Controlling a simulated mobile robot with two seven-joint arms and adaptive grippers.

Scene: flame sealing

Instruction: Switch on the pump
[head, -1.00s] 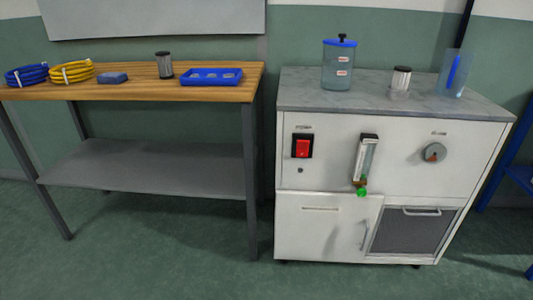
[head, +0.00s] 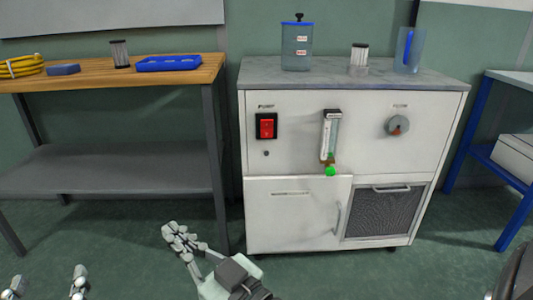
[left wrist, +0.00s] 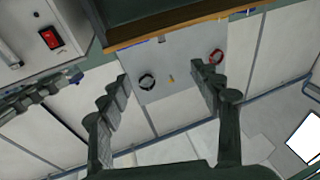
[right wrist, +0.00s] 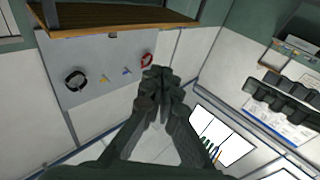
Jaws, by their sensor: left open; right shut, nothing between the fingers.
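The pump switch (head: 266,126) is a red rocker in a black frame at the upper left of the white cabinet's front (head: 290,205). It also shows in the left wrist view (left wrist: 49,38). Whether it is on is too small to tell. My left gripper (head: 47,284) is at the bottom left of the head view, open and empty, well away from the switch. My right gripper (head: 172,232) is shut and empty, below and left of the switch, apart from the cabinet. Its closed fingers show in the right wrist view (right wrist: 157,82).
The cabinet front also carries a flowmeter (head: 330,138) with a green knob and a round grey knob (head: 397,125). A lidded tank (head: 297,48) stands on top. A wooden workbench (head: 100,75) is to the left, a blue-framed table (head: 462,140) to the right.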

